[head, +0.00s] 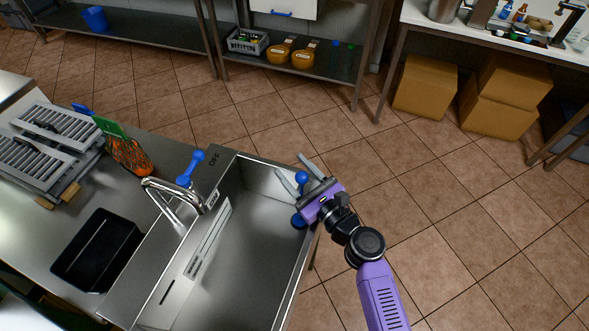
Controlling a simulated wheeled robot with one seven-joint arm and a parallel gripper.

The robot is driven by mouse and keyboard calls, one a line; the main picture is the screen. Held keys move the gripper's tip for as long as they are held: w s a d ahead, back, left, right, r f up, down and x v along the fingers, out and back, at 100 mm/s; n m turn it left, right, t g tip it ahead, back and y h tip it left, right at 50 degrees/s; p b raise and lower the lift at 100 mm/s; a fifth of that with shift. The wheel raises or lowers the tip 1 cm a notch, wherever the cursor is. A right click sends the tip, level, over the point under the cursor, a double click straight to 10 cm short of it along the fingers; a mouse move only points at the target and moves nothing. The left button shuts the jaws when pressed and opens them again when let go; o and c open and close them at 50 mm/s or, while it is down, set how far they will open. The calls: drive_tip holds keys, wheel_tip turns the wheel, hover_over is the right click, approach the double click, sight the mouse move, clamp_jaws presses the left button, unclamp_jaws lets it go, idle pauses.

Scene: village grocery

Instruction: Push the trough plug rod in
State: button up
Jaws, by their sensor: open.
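The steel trough (238,290) is a deep sink basin set into the counter. At its far right corner a blue round knob (302,177), which looks like the top of the plug rod, stands between the fingers of my gripper (298,171). A second blue part (298,221) shows lower, beside my purple gripper body; it may belong to the same rod, and the stretch between is hidden. My gripper is open, with its two grey fingers spread on either side of the knob. I cannot tell whether either finger touches it.
A chrome faucet (172,190) with a blue lever (190,168) stands on the trough's left side, near an "OFF" label. A black tray (97,250) and grey slatted racks (50,150) lie on the counter. Open tiled floor lies to the right; cardboard boxes (425,85) stand farther back.

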drive_tip(key=v, duration=0.7)
drive_tip(key=shift+s+d, duration=0.25)
drive_tip(key=shift+s, duration=0.1)
idle(0.7)
